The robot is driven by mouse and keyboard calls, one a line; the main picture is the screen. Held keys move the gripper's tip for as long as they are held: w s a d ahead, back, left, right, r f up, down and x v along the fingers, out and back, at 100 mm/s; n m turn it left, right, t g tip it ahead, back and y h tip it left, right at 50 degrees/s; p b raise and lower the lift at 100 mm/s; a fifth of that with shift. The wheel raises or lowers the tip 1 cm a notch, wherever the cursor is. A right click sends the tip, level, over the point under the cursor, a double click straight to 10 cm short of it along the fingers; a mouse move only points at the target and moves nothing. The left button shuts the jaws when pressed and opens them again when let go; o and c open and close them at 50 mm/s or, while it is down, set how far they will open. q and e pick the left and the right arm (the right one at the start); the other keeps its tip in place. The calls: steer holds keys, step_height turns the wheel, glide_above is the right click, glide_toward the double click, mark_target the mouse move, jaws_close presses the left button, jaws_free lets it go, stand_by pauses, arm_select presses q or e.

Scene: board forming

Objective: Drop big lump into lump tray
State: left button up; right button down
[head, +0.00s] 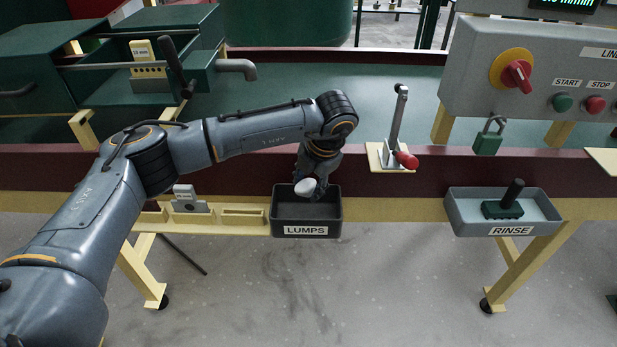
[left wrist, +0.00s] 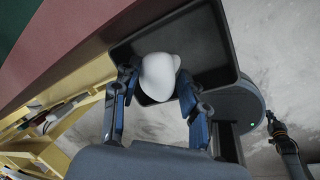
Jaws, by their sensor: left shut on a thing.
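A white rounded lump (head: 305,187) is held by my left gripper (head: 316,186), which is shut on it. The lump is over the dark lump tray (head: 306,229), labelled LUMPS, on the front edge of the bench. In the left wrist view the lump (left wrist: 158,76) sits between the two fingers of my left gripper (left wrist: 155,88), with the dark tray (left wrist: 217,40) beyond it. The exact height of the lump above the tray floor is hard to tell. My right gripper is not seen in the head view.
A grey RINSE tray (head: 462,216) with a green brush (head: 503,209) hangs to the right. A control box (head: 470,75) and green padlock (head: 487,143) are at right. A pale rack (head: 243,217) is left of the tray.

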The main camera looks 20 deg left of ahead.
arm_select(q)
step_height(320, 180, down, 7)
steer(key=b, duration=0.4)
steer(key=shift+r, duration=0.2)
steer(key=o, duration=1.2)
steer(key=shift+r, duration=0.15)
steer(key=v, duration=1.1)
steer(key=shift+s+d+r, duration=0.1)
steer(key=shift+d+r, duration=0.05)
steer(key=shift+r, duration=0.25)
